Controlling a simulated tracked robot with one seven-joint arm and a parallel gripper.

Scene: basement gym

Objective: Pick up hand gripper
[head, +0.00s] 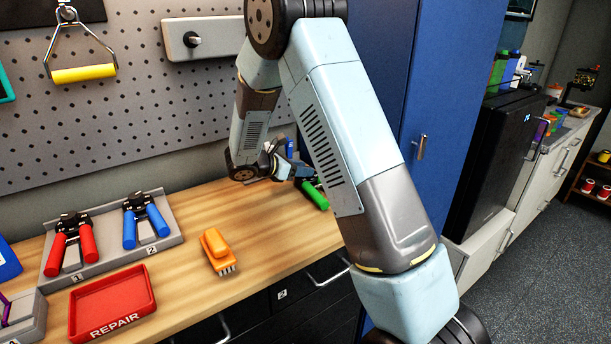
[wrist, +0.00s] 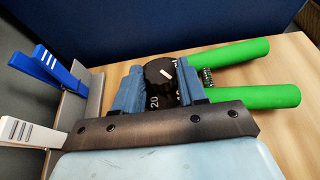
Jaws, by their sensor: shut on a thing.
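A hand gripper with green handles (wrist: 240,75) and a black dial body is between the jaws of my gripper (wrist: 160,84) in the wrist view. My jaws are shut on its dial end, and the handles point right. In the head view, my gripper (head: 282,166) is low over the wooden counter, partly hidden by my arm. One green handle (head: 315,195) shows beside it; I cannot tell whether it touches the counter. A red-handled hand gripper (head: 74,240) and a blue-handled one (head: 146,218) sit in a grey rack marked 1 and 2.
An orange brush (head: 217,249) and a red REPAIR tray (head: 112,302) lie on the counter (head: 190,287). A pegboard (head: 120,120) stands behind, with a blue cabinet (head: 437,70) at right. Blue (wrist: 47,66) and white (wrist: 25,132) handled clips are close left of my gripper.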

